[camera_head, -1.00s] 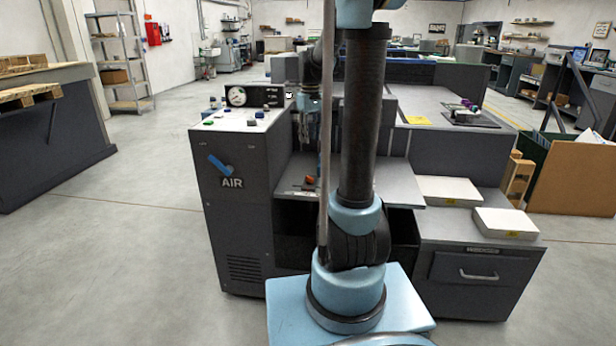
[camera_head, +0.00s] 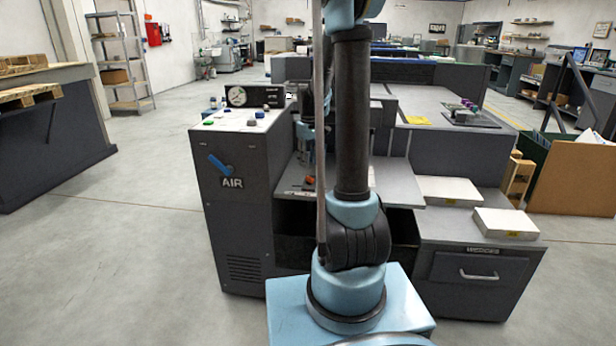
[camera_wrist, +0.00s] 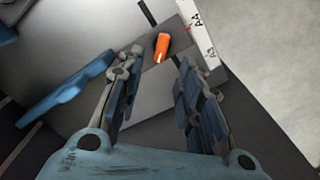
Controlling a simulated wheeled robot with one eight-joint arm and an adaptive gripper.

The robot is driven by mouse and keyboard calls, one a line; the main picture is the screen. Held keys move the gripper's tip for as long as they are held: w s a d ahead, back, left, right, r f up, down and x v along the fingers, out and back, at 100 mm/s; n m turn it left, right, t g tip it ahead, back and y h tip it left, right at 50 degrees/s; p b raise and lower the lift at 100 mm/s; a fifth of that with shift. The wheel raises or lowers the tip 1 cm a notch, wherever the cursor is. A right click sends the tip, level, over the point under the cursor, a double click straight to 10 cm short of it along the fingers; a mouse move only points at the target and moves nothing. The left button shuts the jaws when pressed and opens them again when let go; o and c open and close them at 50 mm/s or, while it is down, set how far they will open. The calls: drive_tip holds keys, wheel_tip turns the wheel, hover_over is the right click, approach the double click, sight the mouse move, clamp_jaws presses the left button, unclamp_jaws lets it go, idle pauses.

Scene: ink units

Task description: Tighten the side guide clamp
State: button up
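The side guide clamp shows as a small orange knob (camera_head: 309,181) on the grey feed shelf of the machine in the head view. In the wrist view the orange clamp knob (camera_wrist: 161,47) lies beyond the fingertips, between the two fingers' lines and a little toward the left one. It stands beside a white scale strip marked A4 and A3. My gripper (camera_wrist: 158,66) is open and empty, its fingers wide apart and not touching the knob.
The AIR cabinet (camera_head: 234,185) with a gauge and several buttons stands left of the shelf. A blue bar (camera_wrist: 66,92) lies left of my gripper in the wrist view. White paper stacks (camera_head: 449,190) sit on the cabinet at the right. Open floor lies at the left.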

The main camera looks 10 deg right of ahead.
sight(309, 177)
drive_tip(key=shift+f, duration=3.4)
drive_tip(key=shift+c, duration=0.5)
clamp_jaws()
